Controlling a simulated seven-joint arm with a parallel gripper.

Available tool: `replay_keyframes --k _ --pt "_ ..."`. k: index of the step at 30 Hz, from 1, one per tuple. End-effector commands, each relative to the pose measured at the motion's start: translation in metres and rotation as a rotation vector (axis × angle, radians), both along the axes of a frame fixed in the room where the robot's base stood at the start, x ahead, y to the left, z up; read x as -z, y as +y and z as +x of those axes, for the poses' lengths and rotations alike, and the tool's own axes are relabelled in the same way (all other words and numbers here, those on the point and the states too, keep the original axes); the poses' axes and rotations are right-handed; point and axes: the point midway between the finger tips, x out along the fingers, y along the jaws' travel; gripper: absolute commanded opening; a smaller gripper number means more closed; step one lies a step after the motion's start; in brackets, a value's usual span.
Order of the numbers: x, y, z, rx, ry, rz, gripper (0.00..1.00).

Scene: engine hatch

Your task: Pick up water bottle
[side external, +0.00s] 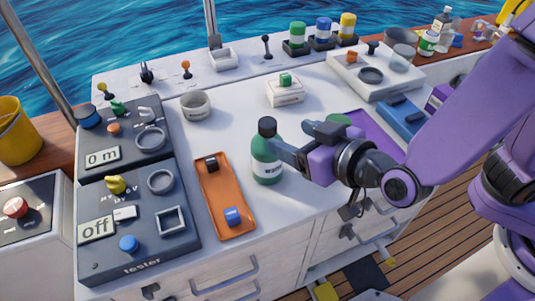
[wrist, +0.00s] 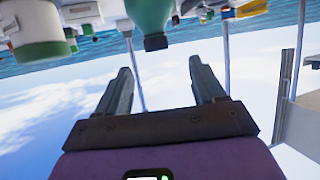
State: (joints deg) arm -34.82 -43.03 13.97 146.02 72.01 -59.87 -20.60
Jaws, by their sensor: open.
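The water bottle (side external: 266,165) is green with a dark cap and a pale label, and stands upright on the white counter. My gripper (side external: 289,139) is just to its right, at about cap and shoulder height, with its fingers pointing toward it. One finger overlaps the bottle's upper right edge in the side view; whether they touch cannot be told. In the wrist view, which is upside down, the bottle (wrist: 151,14) hangs at the top edge, its cap in line with the gap between the open fingers (wrist: 160,68). The gap is empty.
An orange tray (side external: 209,184) with small blocks lies left of the bottle, beside the dark tester panels (side external: 150,218). A grey cup (side external: 195,106) and white box (side external: 286,92) stand behind. A purple mat (side external: 375,133) lies right, partly behind my arm. The counter's front edge is close.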

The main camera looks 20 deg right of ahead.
Motion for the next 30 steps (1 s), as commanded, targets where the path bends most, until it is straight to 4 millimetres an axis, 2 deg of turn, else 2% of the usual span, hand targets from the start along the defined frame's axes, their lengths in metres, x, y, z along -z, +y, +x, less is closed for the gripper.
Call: replay_keyframes --k 12,21,30 --pt "0.008 0.003 0.016 0.002 0.004 -0.002 0.69" --pt "0.023 0.012 0.051 0.001 0.003 -0.003 0.69" --pt "0.032 0.015 0.067 0.002 0.004 -0.002 0.69"
